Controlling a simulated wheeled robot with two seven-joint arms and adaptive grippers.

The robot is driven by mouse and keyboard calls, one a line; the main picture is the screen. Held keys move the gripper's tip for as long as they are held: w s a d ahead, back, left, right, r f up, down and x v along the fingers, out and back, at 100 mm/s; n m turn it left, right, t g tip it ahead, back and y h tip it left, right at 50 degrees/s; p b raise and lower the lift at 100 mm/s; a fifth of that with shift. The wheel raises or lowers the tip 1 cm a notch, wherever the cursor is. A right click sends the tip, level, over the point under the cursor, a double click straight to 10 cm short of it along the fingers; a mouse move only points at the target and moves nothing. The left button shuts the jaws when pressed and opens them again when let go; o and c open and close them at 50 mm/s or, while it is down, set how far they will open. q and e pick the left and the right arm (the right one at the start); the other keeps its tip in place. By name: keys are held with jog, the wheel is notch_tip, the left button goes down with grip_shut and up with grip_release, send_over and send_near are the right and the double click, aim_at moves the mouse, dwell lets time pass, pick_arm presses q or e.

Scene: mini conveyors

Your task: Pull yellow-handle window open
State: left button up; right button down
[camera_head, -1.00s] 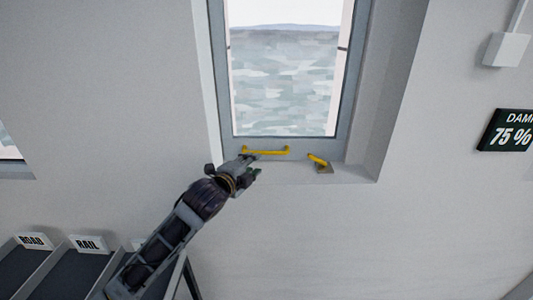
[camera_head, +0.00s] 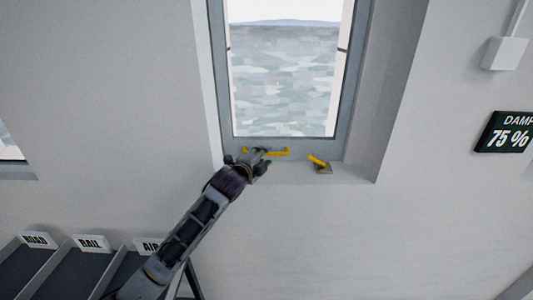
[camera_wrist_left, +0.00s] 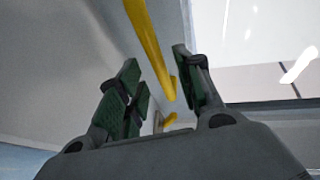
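The window (camera_head: 285,80) stands in a grey frame (camera_head: 300,146) and looks shut. A yellow bar handle (camera_head: 281,152) runs along the frame's bottom rail. My left gripper (camera_head: 264,152) is at the left half of this handle and covers part of it. In the left wrist view the gripper (camera_wrist_left: 155,60) is open, its green-padded fingers apart. The yellow handle (camera_wrist_left: 148,38) runs between them in the picture; I cannot tell whether either finger touches it. My right gripper is not in view.
A yellow lever (camera_head: 317,160) on a small base sits on the sill, right of the handle. The recess wall (camera_head: 400,90) bounds the window on the right. Labelled dark chutes (camera_head: 75,270) lie at lower left. A dark sign (camera_head: 508,131) hangs on the right wall.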

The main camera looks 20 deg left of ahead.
pick_arm(q)
jog(key=shift+p+x, duration=0.35)
jog(key=shift+x, duration=1.45)
grip_shut()
jog(key=shift+f, duration=0.1)
